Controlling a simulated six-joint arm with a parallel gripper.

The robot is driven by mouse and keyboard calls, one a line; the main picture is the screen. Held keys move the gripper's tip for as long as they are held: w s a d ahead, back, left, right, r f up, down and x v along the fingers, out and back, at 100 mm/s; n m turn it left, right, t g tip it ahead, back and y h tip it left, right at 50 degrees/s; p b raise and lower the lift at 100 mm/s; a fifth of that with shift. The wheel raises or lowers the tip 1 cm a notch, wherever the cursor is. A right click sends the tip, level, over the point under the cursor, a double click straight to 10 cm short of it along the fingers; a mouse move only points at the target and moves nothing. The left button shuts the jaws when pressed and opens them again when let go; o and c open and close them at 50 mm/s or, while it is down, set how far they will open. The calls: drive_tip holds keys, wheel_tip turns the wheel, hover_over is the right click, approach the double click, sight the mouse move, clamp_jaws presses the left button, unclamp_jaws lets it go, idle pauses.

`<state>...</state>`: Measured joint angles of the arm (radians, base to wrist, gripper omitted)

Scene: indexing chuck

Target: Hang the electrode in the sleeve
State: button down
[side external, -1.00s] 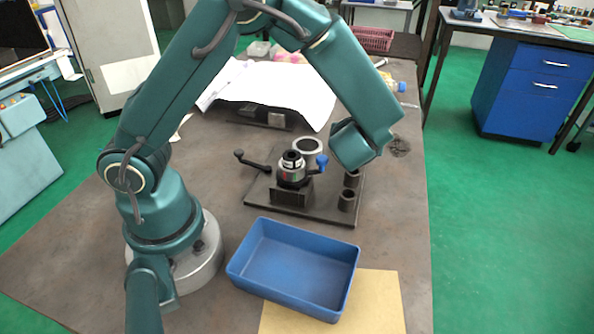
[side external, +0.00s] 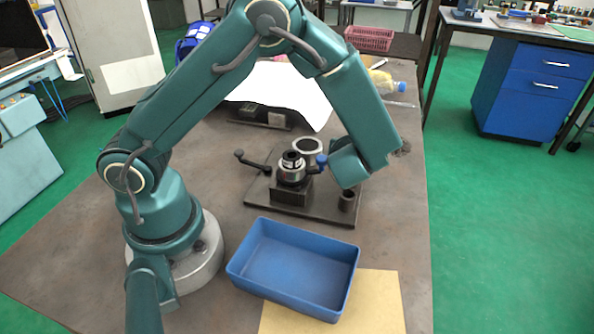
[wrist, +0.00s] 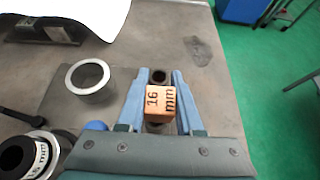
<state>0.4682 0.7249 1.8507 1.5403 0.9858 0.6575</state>
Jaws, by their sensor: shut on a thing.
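My gripper (wrist: 158,78) is shut on the electrode (wrist: 160,99), a copper-orange piece marked "16 mm", in the wrist view. Two dark round sleeves show near it: the far sleeve (wrist: 158,76) has its open mouth just beyond the electrode, and the near sleeve (wrist: 154,127) is mostly covered by it. I cannot tell the electrode's height above them. In the side view one sleeve (side external: 347,200) stands at the plate's front right; my wrist hides the other, the fingers and the electrode.
The chuck (side external: 292,168) with its lever handles stands on the dark plate (side external: 318,213), left of my wrist. A pale ring (wrist: 87,77) lies behind it. A blue tray (side external: 293,305) is in front. Papers and a dark holder lie at the back.

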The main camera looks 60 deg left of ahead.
drive_tip(key=shift+f, duration=1.65)
idle(0.5)
drive_tip(key=shift+c, duration=2.4)
unclamp_jaws()
drive_tip(key=shift+v, duration=2.55)
